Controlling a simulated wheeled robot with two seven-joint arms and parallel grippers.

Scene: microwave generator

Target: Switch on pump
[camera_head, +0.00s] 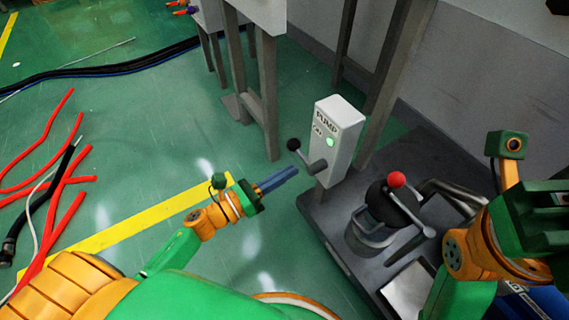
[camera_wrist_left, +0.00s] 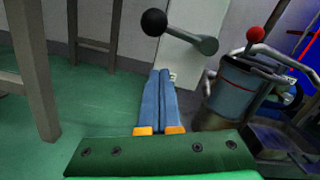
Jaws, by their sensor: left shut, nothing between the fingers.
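The white pump box (camera_head: 338,135) stands on a post and carries the label PUMP. A green light (camera_head: 330,141) glows on its front face. A grey lever with a black ball knob (camera_head: 293,144) sticks out from the box towards the left. My left gripper (camera_head: 296,169) is shut and empty, its blue fingers just below and in front of the knob, apart from it. In the left wrist view the knob (camera_wrist_left: 154,22) is above the shut fingertips (camera_wrist_left: 161,72), with the lever pivot to the right. My right gripper's body (camera_head: 530,215) is at the right edge; its fingers cannot be made out.
A grey machine with a red-knobbed lever (camera_head: 396,180) stands on a dark platform (camera_head: 325,215) right of the pump box. Grey table legs (camera_head: 268,90) rise behind. Red and black cables (camera_head: 45,185) lie on the green floor at left. Floor between is clear.

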